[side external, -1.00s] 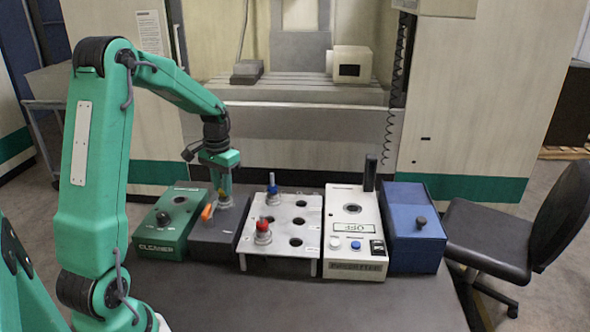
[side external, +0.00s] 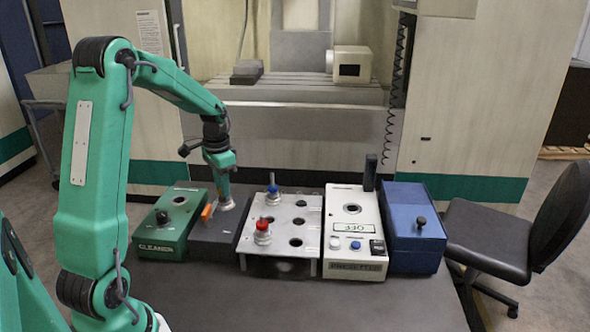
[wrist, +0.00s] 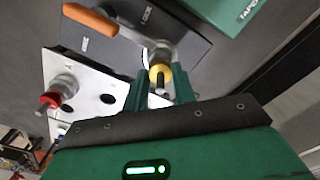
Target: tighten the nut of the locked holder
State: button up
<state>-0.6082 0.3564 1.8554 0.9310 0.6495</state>
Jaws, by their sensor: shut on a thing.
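The dark grey lock block (side external: 213,230) stands left of centre in the side view, with an orange lever (side external: 208,211) on top. A holder (side external: 227,204) with a light metal body stands upright in it. In the wrist view the holder shows a yellow ring (wrist: 161,72) and a dark pin, and the orange lever (wrist: 92,19) points away to the left near lock lettering. My gripper (side external: 223,194) is above the holder, pointing down. In the wrist view its green fingers (wrist: 161,88) are shut on the holder's upper part. The exact contact on the nut is hidden.
A green cleaner box (side external: 168,222) is close on the left. A white presetter (side external: 353,262) and a blue box (side external: 412,225) stand farther right.

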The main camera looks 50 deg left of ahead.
jog(key=o, duration=1)
jog(key=shift+r, duration=0.15)
jog(key=shift+r, duration=3.85)
jog(key=shift+d, duration=0.1)
jog(key=s+d+r+t, duration=0.1)
jog(key=s+d+r, duration=0.15)
jog(key=d, duration=0.45)
jog(key=s+d+r+t, duration=0.2)
jog(key=d+r, duration=0.2)
jog(key=d, duration=0.4)
jog(key=s+d+f+t, duration=0.1)
jog(key=s+d+t, duration=0.1)
jog(key=s+d, duration=0.6)
jog(key=shift+s+d+f+t, duration=0.15)
jog(key=shift+s+d+t, duration=0.2)
jog(key=shift+d, duration=0.5)
